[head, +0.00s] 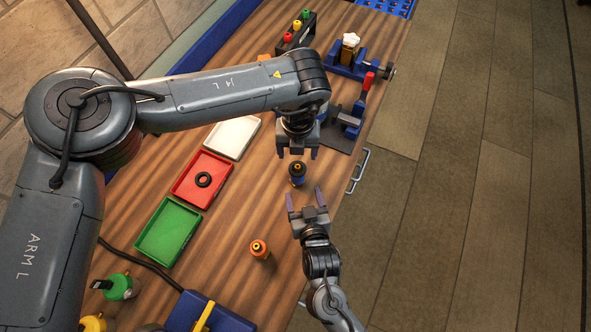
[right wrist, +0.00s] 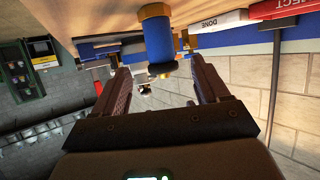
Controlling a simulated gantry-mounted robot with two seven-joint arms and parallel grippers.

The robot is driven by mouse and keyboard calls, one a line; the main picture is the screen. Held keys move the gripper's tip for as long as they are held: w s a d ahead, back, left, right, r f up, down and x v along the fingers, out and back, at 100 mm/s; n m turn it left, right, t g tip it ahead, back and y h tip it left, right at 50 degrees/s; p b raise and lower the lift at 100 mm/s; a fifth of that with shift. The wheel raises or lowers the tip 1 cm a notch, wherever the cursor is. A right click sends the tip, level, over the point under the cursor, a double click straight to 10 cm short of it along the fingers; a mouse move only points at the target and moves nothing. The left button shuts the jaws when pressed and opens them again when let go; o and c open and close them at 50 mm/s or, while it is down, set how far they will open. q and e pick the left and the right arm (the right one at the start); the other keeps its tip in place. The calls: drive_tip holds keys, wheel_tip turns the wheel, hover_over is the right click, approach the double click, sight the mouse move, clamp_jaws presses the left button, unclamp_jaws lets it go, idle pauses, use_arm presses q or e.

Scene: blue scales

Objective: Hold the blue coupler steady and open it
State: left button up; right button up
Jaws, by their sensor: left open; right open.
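The blue coupler (head: 297,180) stands upright on the wooden table, with a black top and a blue body. In the right wrist view the coupler (right wrist: 158,42) appears upside down, with a brass-coloured part against the table and a dark end. My left gripper (head: 298,154) is open just above the coupler in the head view, its fingers pointing towards it. My right gripper (head: 306,194) is open just below the coupler in that view, with its fingers pointing at it. In the right wrist view the coupler lies ahead, between the lines of the two fingers. Neither gripper holds anything.
An orange coupler (head: 260,249) stands at lower left of my right gripper. A metal handle (head: 358,172) is at the table's right edge.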

sight(299, 180)
use_arm(q)
drive_tip(key=shift+s, duration=0.1)
use_arm(e)
drive_tip(key=shift+w+f, duration=0.2)
drive_tip(key=shift+w, duration=0.2)
drive_tip(key=x, duration=0.9)
drive_tip(key=shift+f, duration=0.1)
drive_tip(key=shift+s, duration=0.1)
